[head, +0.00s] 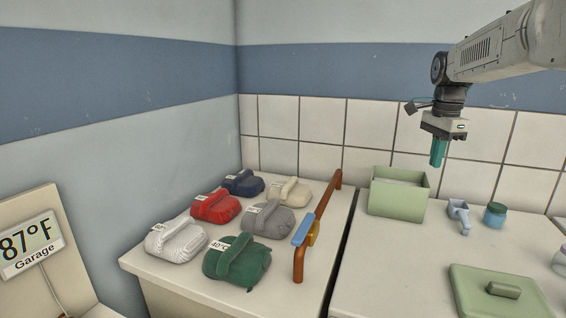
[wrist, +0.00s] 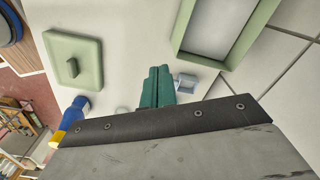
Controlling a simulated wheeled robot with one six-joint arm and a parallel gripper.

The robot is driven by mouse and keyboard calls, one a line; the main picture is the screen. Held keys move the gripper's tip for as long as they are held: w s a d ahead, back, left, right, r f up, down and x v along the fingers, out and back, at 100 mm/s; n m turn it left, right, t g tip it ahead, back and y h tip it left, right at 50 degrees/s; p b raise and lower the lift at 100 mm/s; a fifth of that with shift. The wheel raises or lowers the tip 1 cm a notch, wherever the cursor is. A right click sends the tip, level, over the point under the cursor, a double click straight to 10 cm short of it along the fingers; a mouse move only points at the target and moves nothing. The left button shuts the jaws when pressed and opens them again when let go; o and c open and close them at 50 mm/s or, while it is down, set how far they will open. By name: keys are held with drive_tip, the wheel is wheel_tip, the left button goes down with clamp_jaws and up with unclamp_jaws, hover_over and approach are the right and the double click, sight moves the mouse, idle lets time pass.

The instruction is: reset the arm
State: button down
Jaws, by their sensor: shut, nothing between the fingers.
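My gripper (head: 438,153) hangs from the arm at the upper right of the head view, pointing down. Its teal fingers are closed together and empty. It is in the air above the right-hand counter, apart from everything on it. In the wrist view the closed fingers (wrist: 157,87) show at the middle, with the counter below them.
A green open box (head: 398,205), a small pale-blue scoop-like item (head: 459,216), a teal jar (head: 495,215) and a green lid (head: 500,292) are on the right counter (head: 400,265). Several folded bundles, one red (head: 215,207), and an orange rail (head: 321,220) are on the left counter.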

drive_tip(key=s+a+r+n, duration=0.2)
drive_tip(key=s+a+n, duration=0.35)
drive_tip(key=s, duration=0.75)
drive_tip(key=s+a+f+n, duration=0.2)
drive_tip(key=s+f+n, duration=0.1)
drive_tip(key=s, duration=0.5)
drive_tip(key=s+a+f+n, duration=0.2)
drive_tip(key=s+f+n, duration=0.2)
drive_tip(key=s, duration=0.4)
drive_tip(key=s+a+f+n+t, duration=0.1)
drive_tip(key=s+a+f+n, duration=0.2)
drive_tip(key=s, duration=0.5)
drive_tip(key=shift+s+f+n, duration=0.35)
drive_tip(key=shift+f+n, duration=0.15)
drive_tip(key=shift+n, duration=0.25)
drive_tip(key=shift+a, duration=0.15)
